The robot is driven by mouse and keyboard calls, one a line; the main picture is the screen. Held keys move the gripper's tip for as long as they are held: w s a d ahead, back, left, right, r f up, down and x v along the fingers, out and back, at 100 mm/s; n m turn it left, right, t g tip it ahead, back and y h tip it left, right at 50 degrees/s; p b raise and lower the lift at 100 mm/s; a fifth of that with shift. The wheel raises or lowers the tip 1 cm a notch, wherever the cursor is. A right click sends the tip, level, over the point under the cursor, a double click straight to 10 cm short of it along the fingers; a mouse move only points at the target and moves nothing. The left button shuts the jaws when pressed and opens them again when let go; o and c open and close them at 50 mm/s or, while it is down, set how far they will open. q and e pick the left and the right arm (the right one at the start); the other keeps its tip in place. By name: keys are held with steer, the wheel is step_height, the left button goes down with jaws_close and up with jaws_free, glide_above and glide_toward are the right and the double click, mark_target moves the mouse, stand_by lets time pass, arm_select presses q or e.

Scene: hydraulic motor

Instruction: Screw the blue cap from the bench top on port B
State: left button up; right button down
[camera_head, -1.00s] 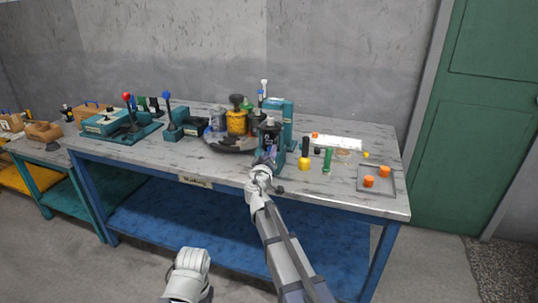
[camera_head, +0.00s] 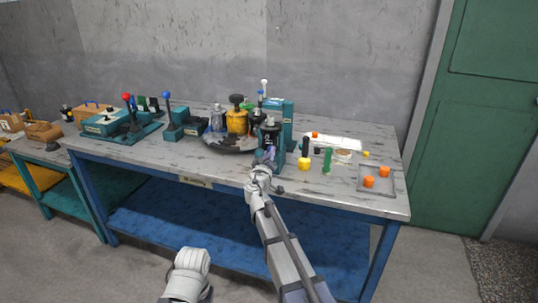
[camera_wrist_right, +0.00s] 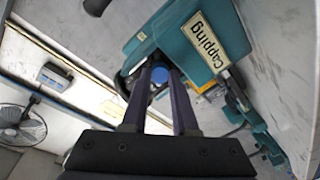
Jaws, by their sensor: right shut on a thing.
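The blue cap (camera_wrist_right: 160,75) shows between the fingers of my right gripper (camera_wrist_right: 158,82) in the right wrist view, and the gripper is shut on it. In the head view my right gripper (camera_head: 269,156) is at the bench's front edge, in front of a teal stand (camera_head: 290,122) and a dark motor body (camera_head: 270,132). The stand carries a "Capping" plate (camera_wrist_right: 193,47) in the wrist view. Port B's marking cannot be read, and the port is not clearly seen. My left arm shows at the bottom of the head view, but its gripper is not visible.
Teal lever fixtures (camera_head: 121,120) stand farther left.

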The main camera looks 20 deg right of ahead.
steer(key=m, duration=0.5)
steer(key=shift+m, duration=0.4)
steer(key=m, duration=0.4)
steer(key=shift+w+m, duration=0.1)
steer(key=shift+m, duration=0.2)
steer(key=c, duration=0.9)
jaws_free()
